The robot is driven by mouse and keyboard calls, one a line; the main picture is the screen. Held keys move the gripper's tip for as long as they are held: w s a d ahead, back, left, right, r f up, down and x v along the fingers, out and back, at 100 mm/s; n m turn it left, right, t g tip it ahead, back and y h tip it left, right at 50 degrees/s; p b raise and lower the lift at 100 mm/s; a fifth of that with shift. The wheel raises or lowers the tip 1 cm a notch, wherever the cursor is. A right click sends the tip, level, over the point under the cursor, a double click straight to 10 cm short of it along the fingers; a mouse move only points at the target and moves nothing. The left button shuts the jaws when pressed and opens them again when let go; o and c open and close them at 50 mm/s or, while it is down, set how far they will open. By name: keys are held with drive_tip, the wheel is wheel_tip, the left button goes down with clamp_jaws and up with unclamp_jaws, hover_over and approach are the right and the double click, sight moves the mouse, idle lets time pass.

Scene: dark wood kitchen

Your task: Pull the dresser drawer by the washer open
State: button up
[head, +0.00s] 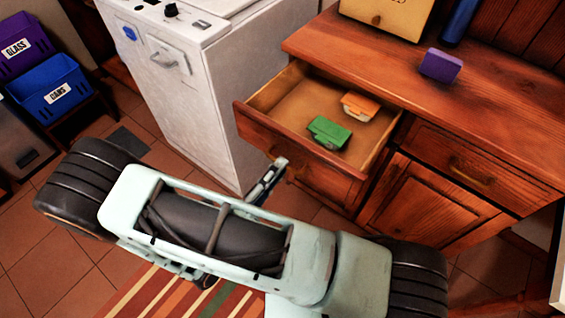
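The wooden dresser (440,205) stands to the right of the white washer (205,100). Its upper drawer on the washer side (262,130) is pulled out, and its inside shows. A green packet (329,133) and an orange-and-white packet (359,106) lie in it. My gripper (272,176) is just in front of the drawer's front, low near its middle. Only a small grey part of it shows beyond my pale arm. I cannot tell whether its fingers touch the drawer or its handle, or whether they are open.
A purple block (440,66), a yellowish box (390,14) and a blue item (460,20) are on the dresser top. Another drawer (470,165) to the right and the cupboard door (425,205) below are shut. Purple and blue bins (50,88) stand at left. A striped rug (180,295) covers the near floor.

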drive_tip(key=v, duration=1)
drive_tip(key=shift+o, duration=0.4)
